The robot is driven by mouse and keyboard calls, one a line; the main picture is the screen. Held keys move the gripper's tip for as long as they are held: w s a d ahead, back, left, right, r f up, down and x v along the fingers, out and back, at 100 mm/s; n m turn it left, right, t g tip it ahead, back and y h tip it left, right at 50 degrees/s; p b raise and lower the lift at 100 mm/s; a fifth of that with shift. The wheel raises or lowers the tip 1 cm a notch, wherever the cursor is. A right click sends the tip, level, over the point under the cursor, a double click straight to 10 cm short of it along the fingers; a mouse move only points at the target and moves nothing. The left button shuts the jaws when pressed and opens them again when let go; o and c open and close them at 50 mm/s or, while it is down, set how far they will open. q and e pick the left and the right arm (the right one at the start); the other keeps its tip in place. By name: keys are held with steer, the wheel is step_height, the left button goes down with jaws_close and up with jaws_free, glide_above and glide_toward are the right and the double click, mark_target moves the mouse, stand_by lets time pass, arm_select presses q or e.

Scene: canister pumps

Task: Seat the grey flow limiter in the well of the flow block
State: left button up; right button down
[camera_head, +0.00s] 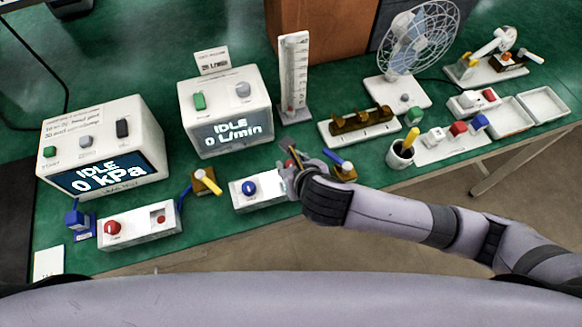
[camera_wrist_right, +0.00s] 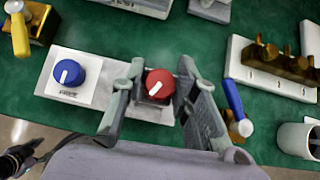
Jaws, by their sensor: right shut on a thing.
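The flow block (camera_head: 262,201) is a white block with a blue dial (camera_head: 249,188) at its left end; it also shows in the right wrist view (camera_wrist_right: 110,72). My right gripper (camera_head: 287,180) is over the block's right end. In the right wrist view my right gripper (camera_wrist_right: 160,76) has its fingers on either side of a red round top with a white pointer (camera_wrist_right: 160,84). A dark grey part shows beneath it. The gripper is shut on this piece. The well is hidden, and I cannot tell how deep the piece sits. My left gripper is not in view.
A brass valve with a yellow handle (camera_head: 205,181) stands left of the block, and one with a blue handle (camera_head: 344,168) right of the gripper. A cup (camera_head: 400,155) and small coloured pieces (camera_head: 458,128) are further right.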

steer(key=shift+f, duration=1.25)
steer(key=shift+f, duration=0.15)
steer(key=c, duration=1.2)
jaws_free()
steer(key=shift+c, duration=0.2)
steer(key=shift+r, duration=0.25)
steer(key=v, duration=1.2)
steer(key=shift+f, duration=0.1)
